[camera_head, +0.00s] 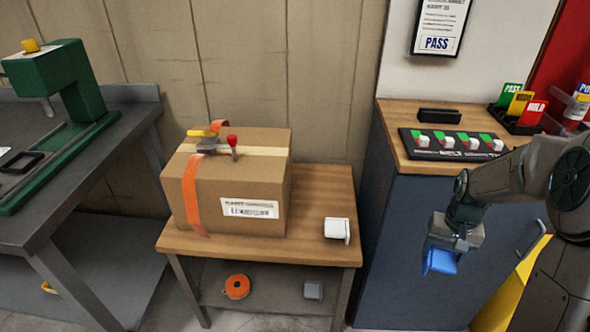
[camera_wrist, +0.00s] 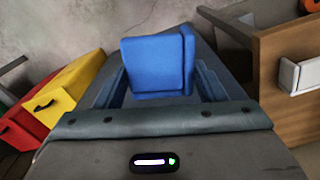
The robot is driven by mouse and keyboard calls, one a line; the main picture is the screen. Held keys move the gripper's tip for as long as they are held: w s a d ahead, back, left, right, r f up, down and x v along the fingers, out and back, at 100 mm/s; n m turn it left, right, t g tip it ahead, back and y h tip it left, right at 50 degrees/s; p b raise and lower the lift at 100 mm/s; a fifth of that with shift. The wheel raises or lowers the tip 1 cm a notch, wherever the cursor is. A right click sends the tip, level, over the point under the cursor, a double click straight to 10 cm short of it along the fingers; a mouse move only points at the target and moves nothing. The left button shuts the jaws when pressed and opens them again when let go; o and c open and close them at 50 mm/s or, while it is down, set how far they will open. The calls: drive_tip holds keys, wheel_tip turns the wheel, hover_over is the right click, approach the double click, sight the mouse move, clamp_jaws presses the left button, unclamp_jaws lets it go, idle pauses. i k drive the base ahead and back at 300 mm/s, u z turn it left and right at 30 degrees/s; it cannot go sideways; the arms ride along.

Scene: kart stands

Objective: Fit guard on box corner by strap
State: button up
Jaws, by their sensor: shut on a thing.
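My gripper (camera_head: 447,250) is in front of the blue-grey cabinet at the right, shut on a blue guard (camera_head: 440,262). The guard also shows between the fingers in the wrist view (camera_wrist: 158,66). The cardboard box (camera_head: 245,185) stands on a wooden table left of my gripper, well apart from it. An orange strap (camera_head: 192,192) runs over the box's left part and down its front. A buckle with a yellow lever (camera_head: 203,133) and a red knob (camera_head: 232,140) sits on top. A white guard-like piece (camera_head: 337,229) lies on the table right of the box.
The cabinet (camera_head: 390,215) with a rack on top stands at the right. A green press (camera_head: 50,80) stands on the left bench.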

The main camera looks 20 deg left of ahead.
sight(171, 179)
drive_tip(key=u, duration=2.35)
drive_tip(key=i, duration=0.1)
drive_tip(key=z, duration=0.1)
